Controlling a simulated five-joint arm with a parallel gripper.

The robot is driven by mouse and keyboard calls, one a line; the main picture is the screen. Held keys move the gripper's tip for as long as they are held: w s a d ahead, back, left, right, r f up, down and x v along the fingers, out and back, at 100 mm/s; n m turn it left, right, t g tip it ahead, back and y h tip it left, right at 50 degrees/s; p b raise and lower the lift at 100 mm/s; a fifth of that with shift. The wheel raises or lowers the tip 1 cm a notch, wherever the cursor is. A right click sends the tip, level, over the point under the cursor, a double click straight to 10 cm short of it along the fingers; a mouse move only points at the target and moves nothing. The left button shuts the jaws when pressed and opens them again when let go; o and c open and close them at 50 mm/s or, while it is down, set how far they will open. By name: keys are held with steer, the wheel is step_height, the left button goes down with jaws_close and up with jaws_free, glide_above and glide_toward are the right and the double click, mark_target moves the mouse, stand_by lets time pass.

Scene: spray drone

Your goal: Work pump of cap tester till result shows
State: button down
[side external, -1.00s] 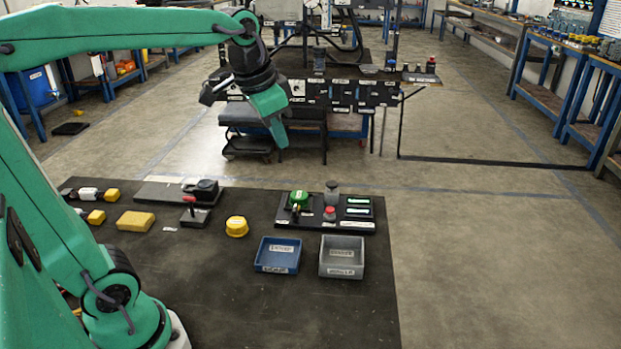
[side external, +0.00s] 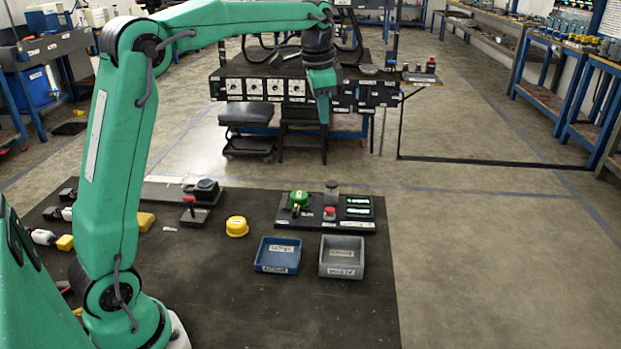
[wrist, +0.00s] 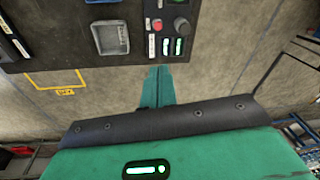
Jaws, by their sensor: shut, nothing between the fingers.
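The tester board (side external: 290,224) is a black plate at the right of the mat. It carries a green round cap (side external: 299,199), a red knob (side external: 329,213), a grey cylinder (side external: 332,194) and lit displays (side external: 358,201). I cannot read the displays. In the wrist view the red knob (wrist: 157,25) and lit display windows (wrist: 165,46) show near the top edge. My gripper (side external: 324,116) is shut and empty, held high above the board and pointing down. Its closed fingers (wrist: 157,88) show in the wrist view, apart from the board.
A blue tray (side external: 277,271) and a grey tray (side external: 342,272) stand in front of the board. The mat's front is clear.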

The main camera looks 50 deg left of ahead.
mark_target(332, 183)
steer(key=w+a+f+m+g, duration=0.1)
steer(key=w+a+f+m, duration=0.1)
steer(key=w+a+f, duration=0.4)
steer(key=shift+w+f+m+g, duration=0.4)
steer(key=shift+w+f, duration=0.9)
steer(key=shift+w, duration=0.1)
step_height(332, 183, down, 14)
stand_by(0.3)
